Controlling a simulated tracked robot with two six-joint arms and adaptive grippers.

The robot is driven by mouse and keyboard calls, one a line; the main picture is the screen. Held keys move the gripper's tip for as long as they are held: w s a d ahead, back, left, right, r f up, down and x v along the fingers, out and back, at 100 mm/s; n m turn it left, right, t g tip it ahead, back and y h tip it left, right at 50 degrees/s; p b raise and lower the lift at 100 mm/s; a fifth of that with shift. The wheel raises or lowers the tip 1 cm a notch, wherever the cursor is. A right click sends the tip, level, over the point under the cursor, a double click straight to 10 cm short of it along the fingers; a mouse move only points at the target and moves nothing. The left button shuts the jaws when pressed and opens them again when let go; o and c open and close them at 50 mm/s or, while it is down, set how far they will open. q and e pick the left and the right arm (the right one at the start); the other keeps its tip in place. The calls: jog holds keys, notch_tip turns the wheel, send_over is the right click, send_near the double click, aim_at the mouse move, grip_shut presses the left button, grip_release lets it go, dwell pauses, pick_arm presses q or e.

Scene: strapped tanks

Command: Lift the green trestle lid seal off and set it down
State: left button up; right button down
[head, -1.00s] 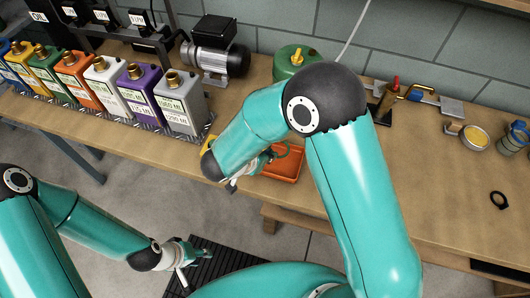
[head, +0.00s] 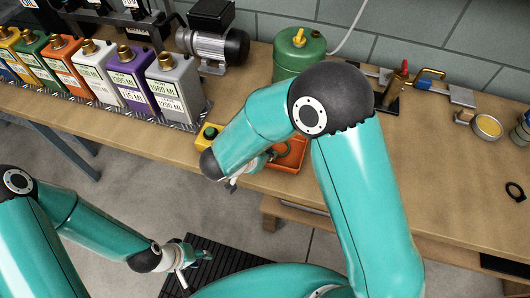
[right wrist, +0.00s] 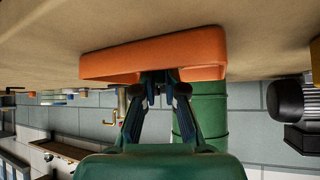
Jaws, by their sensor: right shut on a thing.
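A green ring, the seal (head: 283,149), shows at the orange tray (head: 297,160) near the bench's front edge. My right gripper (head: 270,156) is beside it, partly hidden by my own arm, and is shut on the seal. The right wrist view is upside down. There, the right gripper's fingertips (right wrist: 157,88) are close together at the orange tray (right wrist: 150,58); the seal is hard to make out between them. I cannot tell whether the seal touches the tray. My left gripper (head: 195,268) looks open and empty, low over the dark floor grating.
A green tank (head: 299,55) stands behind the tray, with a grey motor (head: 213,45) to its left. Several coloured canisters (head: 175,90) line the left. A yellow box (head: 207,136) sits left of my arm. A black ring (head: 515,191) lies right; the bench around it is clear.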

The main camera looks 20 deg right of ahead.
jog(key=c, duration=1.2)
grip_release()
jog(key=v, duration=1.2)
